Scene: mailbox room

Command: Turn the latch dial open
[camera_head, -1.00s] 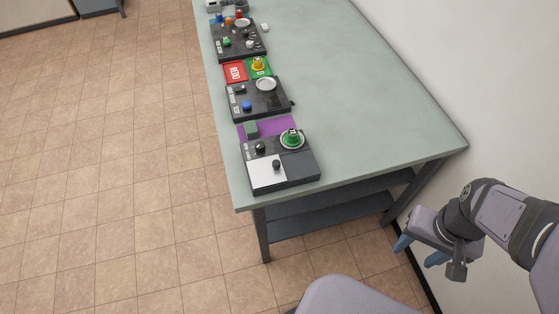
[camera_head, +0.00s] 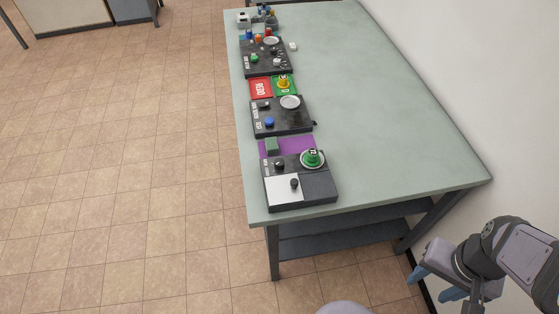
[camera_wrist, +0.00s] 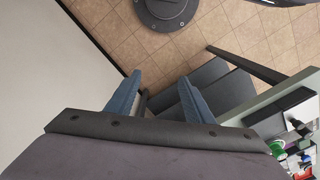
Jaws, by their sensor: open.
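Several dark control panels stand in a row along the left edge of the table. The nearest panel (camera_head: 318,187) has a white plate with a dark knob (camera_head: 294,184), a second dark knob (camera_head: 280,164) behind it, and a green knob (camera_head: 312,157) on a round base. I cannot tell which knob is the latch dial. My gripper (camera_head: 435,284) is open and empty, low at the right beside the table, well apart from the panels. Its two blue fingers spread apart in the wrist view (camera_wrist: 159,80).
The grey-green table (camera_head: 385,110) is bare right of the panels, with dark shelves (camera_head: 350,234) under it. A white wall (camera_head: 500,80) runs along its right side. Tiled floor (camera_head: 150,180) lies open to the left. Further panels (camera_head: 281,122) stand behind the nearest one.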

